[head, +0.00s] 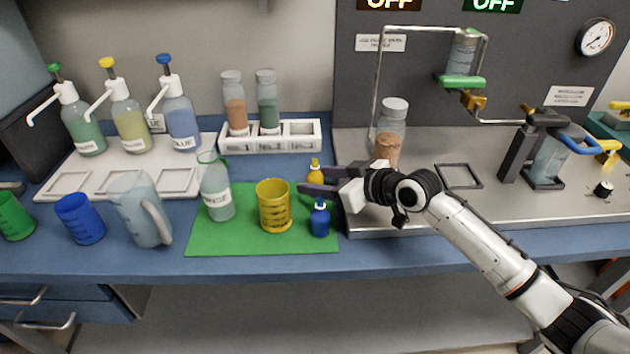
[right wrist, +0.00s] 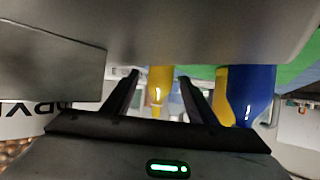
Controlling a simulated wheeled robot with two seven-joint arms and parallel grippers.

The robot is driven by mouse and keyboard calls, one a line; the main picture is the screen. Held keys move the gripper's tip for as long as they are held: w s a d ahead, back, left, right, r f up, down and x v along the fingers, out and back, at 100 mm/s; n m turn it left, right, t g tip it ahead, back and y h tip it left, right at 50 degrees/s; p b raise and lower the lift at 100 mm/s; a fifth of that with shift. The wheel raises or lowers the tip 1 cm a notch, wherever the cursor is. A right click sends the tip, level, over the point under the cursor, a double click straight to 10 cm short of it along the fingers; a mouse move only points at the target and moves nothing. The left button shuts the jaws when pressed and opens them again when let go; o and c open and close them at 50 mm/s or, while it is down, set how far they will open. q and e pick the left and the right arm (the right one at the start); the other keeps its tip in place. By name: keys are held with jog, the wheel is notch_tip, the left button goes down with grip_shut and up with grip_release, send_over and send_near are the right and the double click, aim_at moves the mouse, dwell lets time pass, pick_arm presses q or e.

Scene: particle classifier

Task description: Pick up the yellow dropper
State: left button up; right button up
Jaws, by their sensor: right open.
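The yellow dropper (head: 315,172) stands at the right edge of the green mat (head: 205,243), behind the blue dropper (head: 320,220). My right gripper (head: 312,180) is open at the yellow dropper, its fingers pointing left; they hide the dropper's lower part. In the right wrist view the yellow dropper (right wrist: 160,82) shows between the two open fingers (right wrist: 159,76). I cannot tell whether either finger touches it. The blue dropper (right wrist: 251,88) shows to the right, outside the fingers. My left gripper is not in view.
A yellow beaker (head: 273,207) and a clear bottle (head: 217,190) stand on the mat. A white rack (head: 270,143) with two jars is behind. The metal platform (head: 400,222) with a jar of brown particles (head: 390,130) is at the right. The mat's front is clear.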

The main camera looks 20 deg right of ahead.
aim_at(321, 180)
jog(key=c, duration=1.2)
jog(key=shift+o, duration=0.2)
jog(key=shift+r, duration=0.25)
notch_tip(321, 180, up, 17)
jog(key=p, duration=0.1)
jog(key=shift+r, duration=0.15)
jog(key=shift+r, duration=0.1)
dwell(0.4)
